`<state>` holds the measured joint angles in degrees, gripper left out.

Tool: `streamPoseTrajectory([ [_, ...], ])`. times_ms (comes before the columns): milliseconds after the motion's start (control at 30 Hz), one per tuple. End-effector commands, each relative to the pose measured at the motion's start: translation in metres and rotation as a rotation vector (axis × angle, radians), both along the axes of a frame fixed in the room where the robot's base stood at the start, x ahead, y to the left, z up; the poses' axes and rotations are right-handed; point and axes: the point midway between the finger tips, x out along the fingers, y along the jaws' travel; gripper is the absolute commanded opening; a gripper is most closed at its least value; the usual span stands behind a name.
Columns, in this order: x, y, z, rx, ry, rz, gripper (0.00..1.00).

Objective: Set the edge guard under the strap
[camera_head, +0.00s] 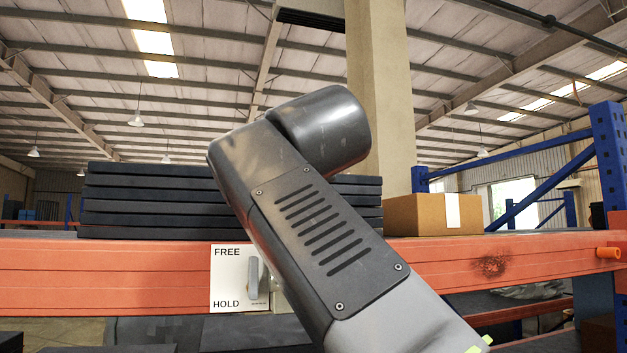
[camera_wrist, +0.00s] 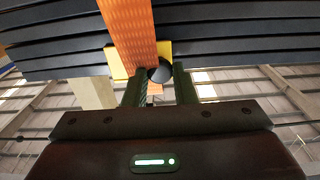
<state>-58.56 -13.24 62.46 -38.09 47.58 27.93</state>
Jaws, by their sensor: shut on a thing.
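In the wrist view a yellow edge guard (camera_wrist: 118,63) sits at the edge of a stack of dark slabs (camera_wrist: 230,40). An orange strap (camera_wrist: 128,28) runs across the slabs and crosses in front of the guard, with yellow showing on both sides of it. Whether the guard is seated against the slabs I cannot tell. My gripper (camera_wrist: 160,82) is shut on a round black knob (camera_wrist: 160,73) by the guard, just beside the strap. In the head view my arm hides the gripper, strap and guard; the slab stack (camera_head: 130,200) shows behind it.
The stack rests on an orange shelf beam (camera_head: 110,275). A plate marked FREE and HOLD (camera_head: 226,278) with a grey lever (camera_head: 252,278) is on the beam's front. A cardboard box (camera_head: 420,214) stands right of the stack, near a blue upright (camera_head: 610,160).

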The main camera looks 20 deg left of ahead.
Motion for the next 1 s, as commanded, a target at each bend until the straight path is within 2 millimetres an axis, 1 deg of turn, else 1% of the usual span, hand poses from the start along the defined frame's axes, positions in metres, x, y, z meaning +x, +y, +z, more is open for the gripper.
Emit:
streamPoseTrajectory([
  [133, 0.001, 0.001, 0.001, -0.002, -0.001, 0.001, 0.0],
  [167, 0.001, 0.001, 0.001, -0.002, -0.001, 0.001, 0.28],
  [200, 0.001, 0.001, 0.001, -0.002, -0.001, 0.001, 0.36],
  [267, 0.001, 0.001, 0.001, -0.002, -0.001, 0.001, 0.46],
  [533, 0.0, 0.001, 0.0, -0.001, -0.001, 0.001, 0.46],
  [633, -0.003, 0.0, 0.0, -0.001, -0.001, 0.002, 0.46],
  [767, -0.013, -0.005, -0.001, 0.0, -0.001, 0.005, 0.46],
  [1000, -0.038, -0.02, -0.001, -0.001, -0.002, 0.007, 0.46],
])
